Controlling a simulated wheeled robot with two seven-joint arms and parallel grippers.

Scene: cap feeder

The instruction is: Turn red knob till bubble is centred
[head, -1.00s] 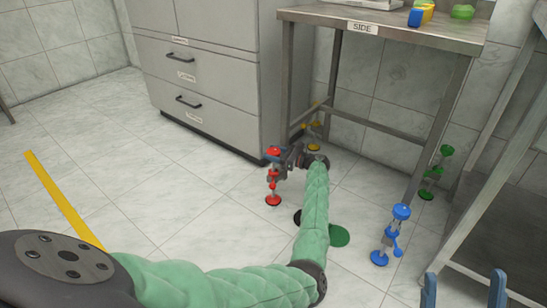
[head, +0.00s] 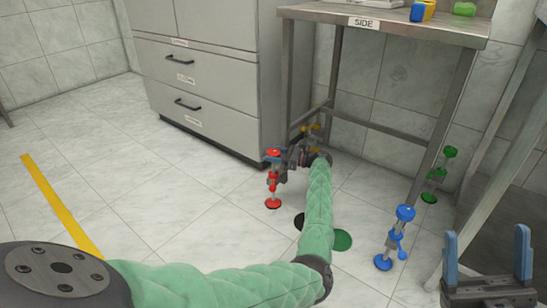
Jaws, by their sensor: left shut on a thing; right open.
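The red knob (head: 273,153) tops a red levelling foot (head: 272,186) at the near left leg of the steel table (head: 385,29) marked SIDE. My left gripper (head: 279,160) is at the knob, shut on it, its arm reaching across the floor. The fingertips are small and partly hidden. Blue (head: 404,213), green (head: 450,153) and yellow (head: 311,128) knobs mark the other feet. No bubble can be made out; the table top is cut off by the upper edge. My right gripper (head: 487,241) is open and empty at the lower right.
A grey drawer cabinet (head: 205,85) stands left of the table. A steel frame (head: 490,205) slants along the right edge. A blue and yellow item (head: 423,11) and a green item (head: 464,9) lie on the table. A green disc (head: 342,239) lies on the floor.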

